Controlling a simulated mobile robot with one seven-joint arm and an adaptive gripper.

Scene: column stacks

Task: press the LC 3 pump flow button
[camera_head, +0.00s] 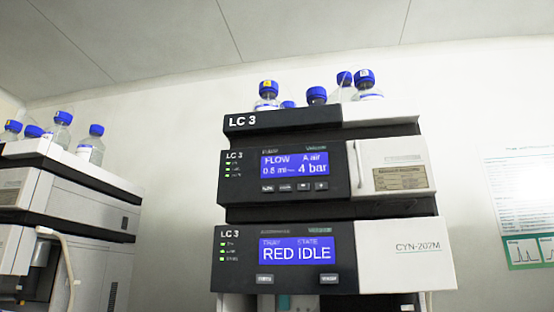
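The LC 3 stack (272,121) stands in the middle of the head view, seen from below. Its upper dark module is the pump (237,189), with a blue screen (294,164) reading FLOW and 4 bar. Below that screen is a row of several small buttons (294,187); their labels are too small to read, so I cannot tell which one is flow. The lower module (235,275) has a blue screen (297,250) reading RED IDLE, with two buttons beneath it. My gripper is not in view.
Blue-capped bottles (366,85) stand on top of the LC 3 stack. Another instrument stack (65,200) with bottles stands at the left, with a clear gap between. A green and white poster (520,205) hangs on the right wall.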

